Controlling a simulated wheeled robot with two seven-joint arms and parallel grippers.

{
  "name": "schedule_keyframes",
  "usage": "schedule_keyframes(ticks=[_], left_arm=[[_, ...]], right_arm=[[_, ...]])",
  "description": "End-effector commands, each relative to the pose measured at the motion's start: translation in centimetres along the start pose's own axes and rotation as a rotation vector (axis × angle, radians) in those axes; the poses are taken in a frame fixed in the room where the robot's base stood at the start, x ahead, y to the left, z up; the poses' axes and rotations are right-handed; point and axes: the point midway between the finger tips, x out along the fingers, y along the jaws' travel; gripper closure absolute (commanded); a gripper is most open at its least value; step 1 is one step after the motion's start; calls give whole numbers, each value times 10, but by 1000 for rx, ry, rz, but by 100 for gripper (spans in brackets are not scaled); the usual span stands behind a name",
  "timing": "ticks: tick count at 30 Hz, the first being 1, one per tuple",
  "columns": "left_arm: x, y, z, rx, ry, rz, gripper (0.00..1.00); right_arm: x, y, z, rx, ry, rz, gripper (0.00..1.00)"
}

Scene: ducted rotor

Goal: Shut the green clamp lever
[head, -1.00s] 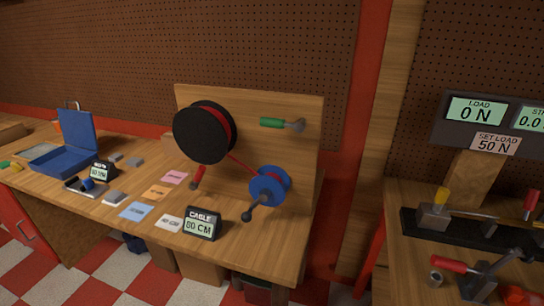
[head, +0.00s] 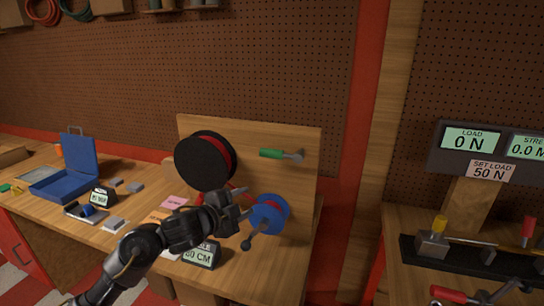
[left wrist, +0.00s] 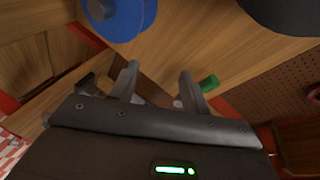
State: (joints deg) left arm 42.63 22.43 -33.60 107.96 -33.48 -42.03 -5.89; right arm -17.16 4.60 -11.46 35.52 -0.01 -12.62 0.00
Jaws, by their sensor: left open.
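The green clamp lever (head: 271,154) is on the upright wooden board, right of the black reel. Its handle points left from a grey metal pivot. My left gripper (head: 243,203) is in front of the board, below the lever and apart from it, overlapping the edge of the blue reel in the head view. In the left wrist view the two fingers of my left gripper (left wrist: 158,82) are spread with nothing between them. The green handle (left wrist: 209,82) shows there just beyond the right finger. My right gripper is not in view.
The black reel (head: 196,157) with red cable and the blue reel (head: 268,213) with its crank are mounted on the board (head: 300,190). A cable display (head: 199,256) stands on the bench below my arm. A blue case (head: 70,178) lies open at left.

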Motion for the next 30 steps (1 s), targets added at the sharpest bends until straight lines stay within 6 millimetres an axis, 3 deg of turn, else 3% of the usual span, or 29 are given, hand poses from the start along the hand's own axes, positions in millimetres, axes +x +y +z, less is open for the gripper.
schedule_keyframes(ticks=[1,3,9,20,30], left_arm=[[1,-31,-11,89,31,-15,53],[0,-57,-23,185,64,-19,53],[-5,-100,-42,348,110,-20,53],[2,-110,-48,377,119,-18,53],[62,-111,-56,376,118,-17,53]], right_arm=[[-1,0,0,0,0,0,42],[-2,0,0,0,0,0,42],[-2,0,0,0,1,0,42],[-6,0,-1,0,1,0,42],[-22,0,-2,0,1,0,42]])
